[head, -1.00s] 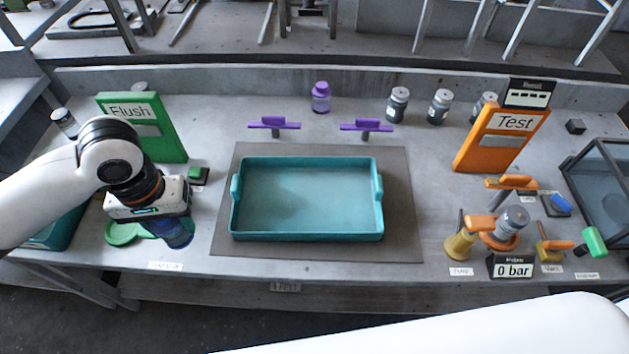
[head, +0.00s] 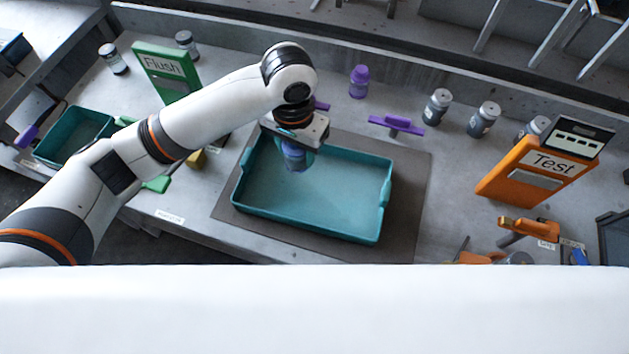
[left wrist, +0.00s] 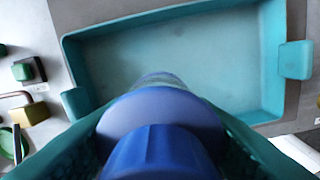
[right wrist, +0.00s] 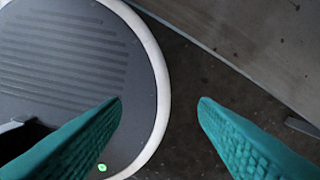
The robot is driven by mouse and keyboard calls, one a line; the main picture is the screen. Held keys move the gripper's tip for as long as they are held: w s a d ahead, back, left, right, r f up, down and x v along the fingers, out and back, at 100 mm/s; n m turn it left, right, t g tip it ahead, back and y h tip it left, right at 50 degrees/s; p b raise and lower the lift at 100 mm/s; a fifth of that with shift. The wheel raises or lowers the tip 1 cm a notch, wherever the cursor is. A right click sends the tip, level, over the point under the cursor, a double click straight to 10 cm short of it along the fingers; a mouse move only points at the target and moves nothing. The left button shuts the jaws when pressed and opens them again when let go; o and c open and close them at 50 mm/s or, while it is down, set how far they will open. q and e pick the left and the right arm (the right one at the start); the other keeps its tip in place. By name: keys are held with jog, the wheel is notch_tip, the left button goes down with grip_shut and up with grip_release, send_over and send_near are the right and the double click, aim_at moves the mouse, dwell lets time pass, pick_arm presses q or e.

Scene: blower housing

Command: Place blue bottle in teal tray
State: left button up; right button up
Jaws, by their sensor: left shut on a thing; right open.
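The blue bottle (head: 296,157) is held in my left gripper (head: 293,143), over the back left part of the teal tray (head: 350,229). In the left wrist view the blue bottle (left wrist: 160,140) fills the lower middle between the teal fingers, with the teal tray (left wrist: 180,60) beyond it. The left gripper is shut on the bottle. I cannot tell whether the bottle touches the tray floor. The tray is empty apart from what the arm hides. My right gripper (right wrist: 160,105) is open and empty in the right wrist view, above the floor and my base.
A purple bottle (head: 359,82) and grey bottles (head: 437,107) stand behind the tray. A purple handle (head: 396,124) is near its back edge. The orange Test board (head: 533,170) is at the right, the green Flush board (head: 166,72) at the left. Another teal tray (head: 75,137) is far left.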

pick_arm(q)
jog(key=f, duration=1)
jog(key=shift+d, duration=0.25)
jog(key=shift+f+p, duration=0.1)
jog(key=shift+p, duration=0.2)
jog(key=o, duration=1.1)
jog(key=shift+c, duration=0.2)
notch_tip(320, 180, up, 12)
jog(key=shift+r+b, duration=0.15)
jog(key=shift+b, duration=0.25)
